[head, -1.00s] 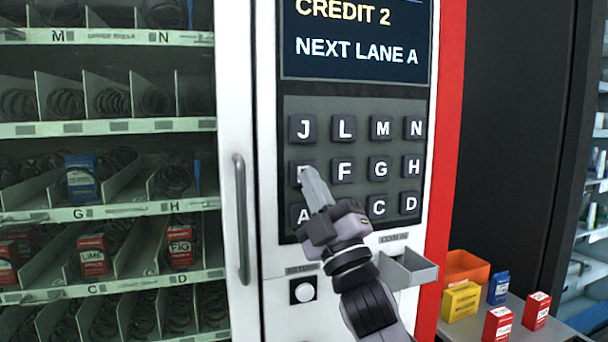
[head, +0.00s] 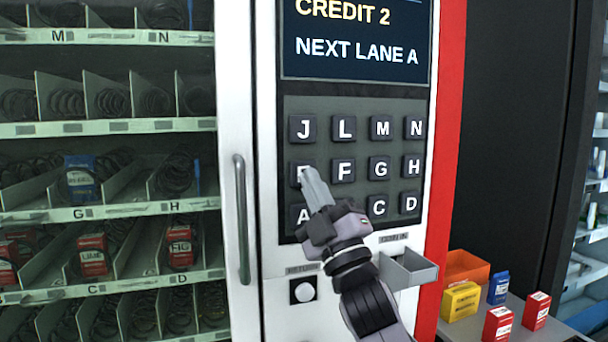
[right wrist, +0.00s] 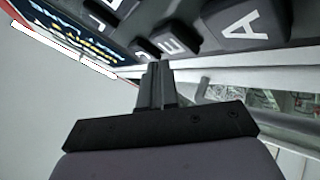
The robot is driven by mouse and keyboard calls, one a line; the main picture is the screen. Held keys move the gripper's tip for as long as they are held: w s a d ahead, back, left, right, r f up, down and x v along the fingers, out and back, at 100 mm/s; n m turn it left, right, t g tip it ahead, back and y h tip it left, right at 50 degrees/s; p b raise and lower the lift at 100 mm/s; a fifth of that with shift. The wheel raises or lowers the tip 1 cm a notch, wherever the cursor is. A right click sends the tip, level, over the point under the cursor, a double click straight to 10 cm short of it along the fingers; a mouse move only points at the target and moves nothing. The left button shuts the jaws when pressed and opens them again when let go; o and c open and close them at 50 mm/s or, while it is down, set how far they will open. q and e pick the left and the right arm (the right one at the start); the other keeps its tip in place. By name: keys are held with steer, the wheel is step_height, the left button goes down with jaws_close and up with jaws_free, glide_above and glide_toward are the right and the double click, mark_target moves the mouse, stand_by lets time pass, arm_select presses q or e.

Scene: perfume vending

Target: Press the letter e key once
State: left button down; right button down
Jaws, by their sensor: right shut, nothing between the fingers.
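The letter E key (head: 296,175) is a dark square button at the left of the keypad's middle row, below J and above A. My right gripper (head: 309,172) is shut and empty, and its fingertips cover part of this key in the head view. The right wrist view shows the E key (right wrist: 176,43) just beyond the closed fingertips (right wrist: 154,68). I cannot tell whether the tips touch the key. The screen (head: 356,40) above reads "CREDIT 2" and "NEXT LANE A". My left gripper is out of view.
Neighbouring keys are J (head: 303,129), F (head: 343,170) and A (head: 299,215). A door handle (head: 242,220) stands left of the keypad. A coin tray (head: 408,269) juts out below. Small boxes (head: 497,324) and an orange bin (head: 466,267) sit at the lower right.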

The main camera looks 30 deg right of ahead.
steer(key=shift+w, duration=0.15)
steer(key=shift+w+d, duration=0.1)
steer(key=shift+w, duration=0.2)
steer(key=shift+w+d, duration=0.1)
steer(key=shift+w, duration=0.3)
stand_by(0.6)
stand_by(0.4)
steer(key=shift+s+a, duration=0.2)
steer(key=shift+s, duration=0.65)
steer(key=s, duration=0.2)
steer(key=s+a+p, duration=0.1)
steer(key=s, duration=0.1)
steer(key=shift+s+a, duration=0.1)
steer(key=shift+s, duration=0.3)
stand_by(0.4)
